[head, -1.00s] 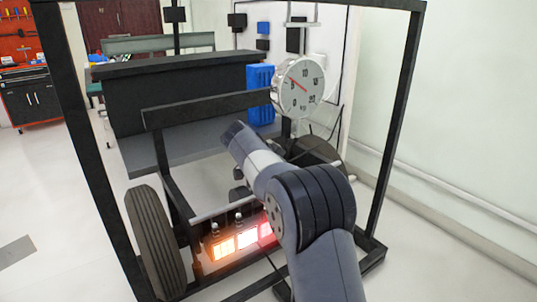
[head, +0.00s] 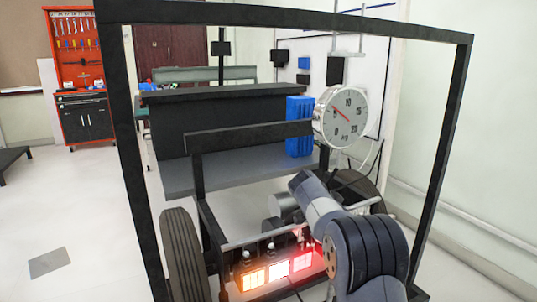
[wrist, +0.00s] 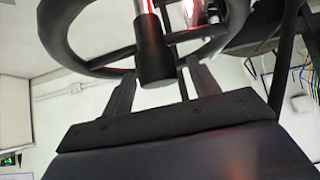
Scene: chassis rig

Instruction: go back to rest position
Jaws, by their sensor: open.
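My gripper (wrist: 160,76) shows in the wrist view with its two dark fingers spread apart. A dark cylinder (wrist: 154,58) on a metal rod shows between and beyond the fingers; I cannot tell whether they touch it. A dark curved ring like a wheel rim (wrist: 75,62) passes behind the fingers. In the head view my arm reaches from the lower right into the chassis rig (head: 124,140), and the fingers are not clearly seen there.
The rig's black frame surrounds my arm. Lit orange, white and red lamps (head: 278,268) sit low beside a tyre (head: 185,255). A round dial gauge (head: 341,117) and a blue block (head: 299,127) stand behind. Open floor (head: 75,215) lies at the left.

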